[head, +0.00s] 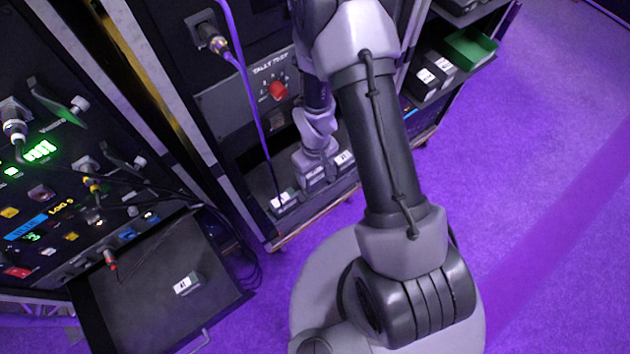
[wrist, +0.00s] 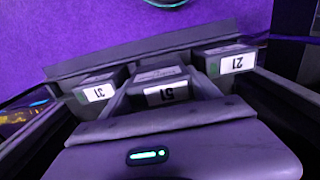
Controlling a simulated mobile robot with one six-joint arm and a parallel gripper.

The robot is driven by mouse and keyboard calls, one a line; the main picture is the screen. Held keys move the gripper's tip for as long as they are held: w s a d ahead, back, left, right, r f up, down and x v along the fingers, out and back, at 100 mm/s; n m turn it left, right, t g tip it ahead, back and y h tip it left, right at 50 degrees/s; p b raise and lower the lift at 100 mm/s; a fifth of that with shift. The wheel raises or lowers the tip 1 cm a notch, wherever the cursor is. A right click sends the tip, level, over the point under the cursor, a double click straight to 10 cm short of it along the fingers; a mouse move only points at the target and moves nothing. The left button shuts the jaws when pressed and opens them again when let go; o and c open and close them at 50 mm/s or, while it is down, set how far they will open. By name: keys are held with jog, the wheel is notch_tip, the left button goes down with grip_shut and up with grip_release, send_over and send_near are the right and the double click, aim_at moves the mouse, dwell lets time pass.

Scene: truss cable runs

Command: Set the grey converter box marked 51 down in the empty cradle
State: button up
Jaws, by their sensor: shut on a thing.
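The grey converter box marked 51 (wrist: 166,92) is between my gripper's fingers, its label upside down in the wrist view. My gripper (wrist: 163,98) is shut on it. In the head view my gripper (head: 316,176) points down at the low shelf of the middle rack. Box 51 sits in a row between a box marked 31 (wrist: 97,92) and a box marked 21 (wrist: 236,63). The empty cradle is not clearly visible; the box and gripper cover the gap between the neighbours. I cannot tell whether box 51 touches the shelf.
Another small box (head: 187,284) lies on a pulled-out black tray (head: 140,315). A shelf at right holds dark boxes (head: 430,80) and a green bin (head: 470,47). Purple floor at right is clear.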

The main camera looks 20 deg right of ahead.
aim_at(315, 180)
notch_tip(315, 180, down, 5)
jog(key=shift+r+b, duration=0.15)
jog(key=shift+b, duration=0.6)
jog(key=shift+r, duration=0.15)
jog(key=o, duration=1.7)
